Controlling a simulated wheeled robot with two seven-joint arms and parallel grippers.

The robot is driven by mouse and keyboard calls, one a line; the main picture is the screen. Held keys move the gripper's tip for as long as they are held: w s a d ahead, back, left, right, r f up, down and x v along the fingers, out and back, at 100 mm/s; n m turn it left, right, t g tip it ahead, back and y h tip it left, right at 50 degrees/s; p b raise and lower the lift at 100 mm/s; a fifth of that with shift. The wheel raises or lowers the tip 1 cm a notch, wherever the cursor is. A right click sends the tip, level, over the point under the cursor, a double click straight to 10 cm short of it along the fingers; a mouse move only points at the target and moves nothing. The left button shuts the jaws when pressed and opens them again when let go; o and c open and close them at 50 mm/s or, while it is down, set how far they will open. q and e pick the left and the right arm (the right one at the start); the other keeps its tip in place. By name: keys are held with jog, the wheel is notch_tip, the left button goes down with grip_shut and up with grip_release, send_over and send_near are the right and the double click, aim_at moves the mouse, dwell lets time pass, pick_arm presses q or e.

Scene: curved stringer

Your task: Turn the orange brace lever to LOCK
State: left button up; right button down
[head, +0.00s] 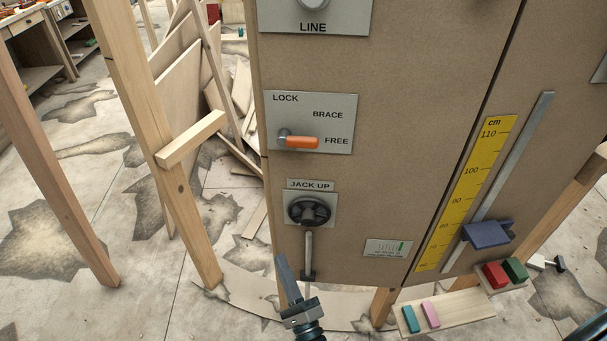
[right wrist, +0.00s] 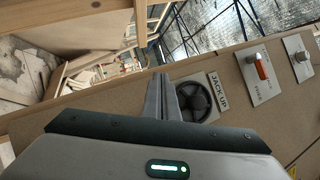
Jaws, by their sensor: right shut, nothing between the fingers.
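The orange brace lever (head: 303,142) sits on a grey plate (head: 335,107) marked LOCK, BRACE and FREE. Its handle lies level from a round pivot at the left and points right, toward FREE. The lever also shows in the right wrist view (right wrist: 262,69), upper right, apart from the fingers. My right gripper (head: 281,264) is shut and empty, below the lever plate and just left of the jack's hanging handle. In the right wrist view its fingers (right wrist: 161,98) are together beside the black JACK UP wheel (right wrist: 196,101). My left gripper is not in view.
The JACK UP wheel (head: 309,211) with its hanging handle is below the lever plate. A LINE plate (head: 330,20) is above. Right are a yellow cm scale (head: 465,195), a blue slider (head: 488,233) and a ledge with coloured blocks (head: 455,311). Wooden posts (head: 150,130) stand left.

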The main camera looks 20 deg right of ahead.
aim_at(298, 139)
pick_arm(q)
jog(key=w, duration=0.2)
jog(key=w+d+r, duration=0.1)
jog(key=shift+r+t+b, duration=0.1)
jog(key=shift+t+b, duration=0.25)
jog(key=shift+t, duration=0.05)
pick_arm(e)
jog(key=s+d+r+m+t+h, duration=0.1)
jog(key=d+r+m+h, duration=0.1)
jog(key=r+m+h, duration=0.4)
jog(key=s+d+r+m+t+h, duration=0.1)
jog(key=d+r+m+h, duration=0.1)
jog(key=r+m+h, duration=0.5)
notch_tip(298, 139, up, 4)
jog(key=m, duration=0.7)
jog(key=shift+s+d+t, duration=0.15)
jog(key=shift+s+t, duration=0.15)
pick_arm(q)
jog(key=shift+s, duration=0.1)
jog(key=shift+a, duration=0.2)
pick_arm(e)
jog(key=shift+r, duration=0.1)
